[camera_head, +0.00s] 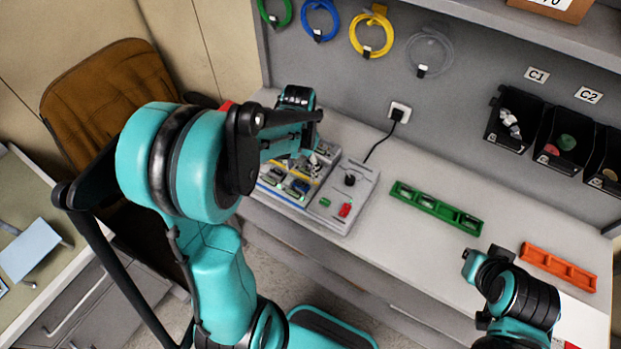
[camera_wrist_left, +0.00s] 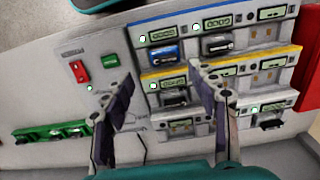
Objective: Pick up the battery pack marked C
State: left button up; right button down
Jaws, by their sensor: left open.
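No letter C is legible on any battery pack. The pump rack (camera_head: 290,205) stands on the bench, partly hidden by my left arm. In the left wrist view, its pump modules with small screens hold a blue pack (camera_wrist_left: 163,53) and dark packs, one at the top (camera_wrist_left: 217,44), one in the middle row (camera_wrist_left: 175,98) and one at the right (camera_wrist_left: 268,122). A green tray (camera_head: 436,208) holds several small packs. My left gripper (camera_wrist_left: 164,80) is open and empty, its fingers pointing at the rack. My right gripper (camera_head: 474,262) is at the lower right; its jaws are unclear.
The grey side panel of the rack carries a red switch (camera_head: 345,210) and a black plug, its cord running to a wall socket (camera_head: 399,112). An orange tray (camera_head: 558,267) lies right of the green one. Black bins (camera_head: 512,118) hang on the wall. The bench between is clear.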

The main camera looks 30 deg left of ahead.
aim_at(300, 183)
pick_arm(q)
jog(key=f, duration=0.2)
jog(key=f+b, duration=0.1)
jog(key=f, duration=0.4)
jog(key=shift+w+a+f+b, duration=0.1)
jog(key=shift+w+a+b, duration=0.1)
jog(key=shift+a+b, duration=0.15)
jog(key=c, duration=1.3)
